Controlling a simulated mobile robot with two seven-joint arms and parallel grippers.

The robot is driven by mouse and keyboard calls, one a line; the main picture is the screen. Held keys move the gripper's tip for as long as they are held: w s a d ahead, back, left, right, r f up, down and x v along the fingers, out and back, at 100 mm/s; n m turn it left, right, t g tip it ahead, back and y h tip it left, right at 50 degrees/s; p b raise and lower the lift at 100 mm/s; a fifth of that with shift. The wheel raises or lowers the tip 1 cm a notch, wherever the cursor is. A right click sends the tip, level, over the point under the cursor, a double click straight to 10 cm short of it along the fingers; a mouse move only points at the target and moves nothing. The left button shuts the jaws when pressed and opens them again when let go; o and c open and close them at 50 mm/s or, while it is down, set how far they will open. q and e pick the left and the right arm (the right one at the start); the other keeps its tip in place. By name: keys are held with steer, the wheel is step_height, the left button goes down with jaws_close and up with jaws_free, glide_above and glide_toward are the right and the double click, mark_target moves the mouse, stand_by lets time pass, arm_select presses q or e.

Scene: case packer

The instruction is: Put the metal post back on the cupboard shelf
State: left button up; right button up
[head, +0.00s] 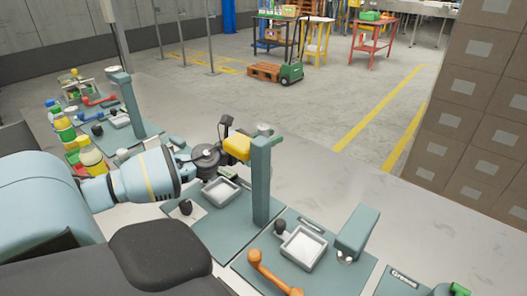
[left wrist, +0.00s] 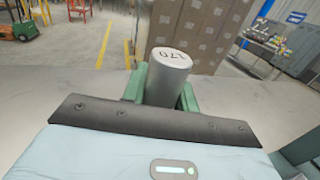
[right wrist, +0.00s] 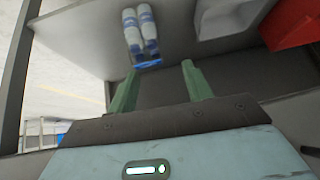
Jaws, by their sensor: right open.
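The metal post (left wrist: 168,78) is a grey cylinder with dark markings on its round end. In the left wrist view it sits between the green fingers of my left gripper (left wrist: 163,92), which is shut on it. In the head view my left arm reaches in over the bench, and its wrist is by a tall teal stand (head: 261,185); the fingers and the post are hard to make out there. My right gripper (right wrist: 160,78) is open and empty in the right wrist view. I cannot make out the cupboard shelf for certain.
The bench holds teal stands, a square tray (head: 303,250), an orange handle (head: 272,274) and bottles (head: 92,158) at the left. Stacked brown boxes (head: 475,110) stand at the right. Blue-and-white bottles (right wrist: 140,32) and a red bin (right wrist: 291,24) lie beyond my right gripper.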

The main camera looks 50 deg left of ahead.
arm_select(q)
jaws_close()
steer(key=shift+r, duration=0.1)
steer(key=shift+r, duration=0.1)
step_height(320, 180, up, 18)
steer(key=p, duration=0.4)
arm_select(e)
steer(key=shift+t, duration=0.4)
steer(key=shift+w+d+r, duration=0.1)
steer(key=shift+w+r, duration=0.25)
steer(key=shift+r, duration=0.45)
steer(key=shift+w+d+r, duration=0.1)
steer(key=shift+w+r, duration=0.3)
steer(key=shift+r, duration=0.35)
steer(key=shift+w+r, duration=0.35)
steer(key=shift+r, duration=0.45)
